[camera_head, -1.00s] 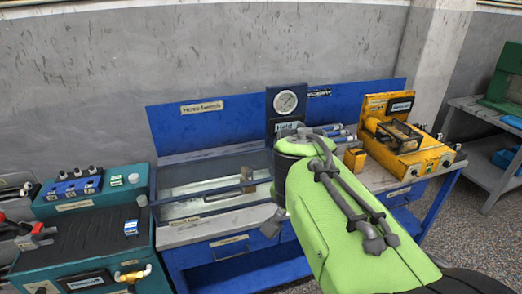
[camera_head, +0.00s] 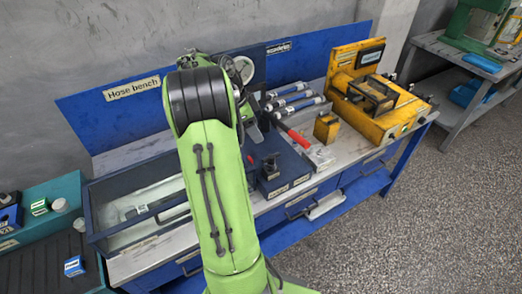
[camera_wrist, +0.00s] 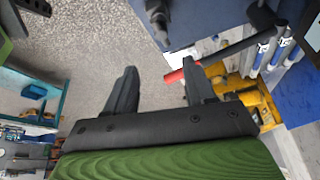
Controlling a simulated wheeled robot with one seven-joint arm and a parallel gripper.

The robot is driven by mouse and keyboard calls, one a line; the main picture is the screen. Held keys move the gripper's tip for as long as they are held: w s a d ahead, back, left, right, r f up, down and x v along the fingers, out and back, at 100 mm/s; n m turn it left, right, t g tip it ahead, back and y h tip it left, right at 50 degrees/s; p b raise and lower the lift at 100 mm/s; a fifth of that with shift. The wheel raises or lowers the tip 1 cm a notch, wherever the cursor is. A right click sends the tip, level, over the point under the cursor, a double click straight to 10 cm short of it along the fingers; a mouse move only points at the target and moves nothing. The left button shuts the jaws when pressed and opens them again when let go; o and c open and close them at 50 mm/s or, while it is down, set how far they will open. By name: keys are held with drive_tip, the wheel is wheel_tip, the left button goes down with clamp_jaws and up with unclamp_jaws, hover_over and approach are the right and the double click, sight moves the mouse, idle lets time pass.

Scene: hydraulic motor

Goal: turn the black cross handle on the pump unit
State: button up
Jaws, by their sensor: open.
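A small black handle (camera_head: 270,163) stands on a dark blue box, which I take for the pump unit (camera_head: 287,168), right of my green arm in the head view. Its cross shape is too small to make out. In the wrist view a black fitting (camera_wrist: 156,18) on a dark blue surface at the top may be the same handle. My gripper (camera_wrist: 160,74) is open, with nothing between its fingers, apart from that fitting. In the head view my arm largely hides the gripper.
A red-tipped lever (camera_head: 297,136) rises from the box. Several grey cylinders (camera_head: 297,103), a yellow block (camera_head: 326,127) and a yellow machine (camera_head: 385,115) lie to the right. The floor (camera_head: 440,220) at right is clear.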

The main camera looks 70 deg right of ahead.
sight(270, 156)
drive_tip(key=b+x, duration=0.1)
drive_tip(key=x, duration=1.3)
drive_tip(key=shift+w+b, duration=0.2)
drive_tip(key=shift+b, duration=0.15)
drive_tip(key=shift+c, duration=0.3)
clamp_jaws()
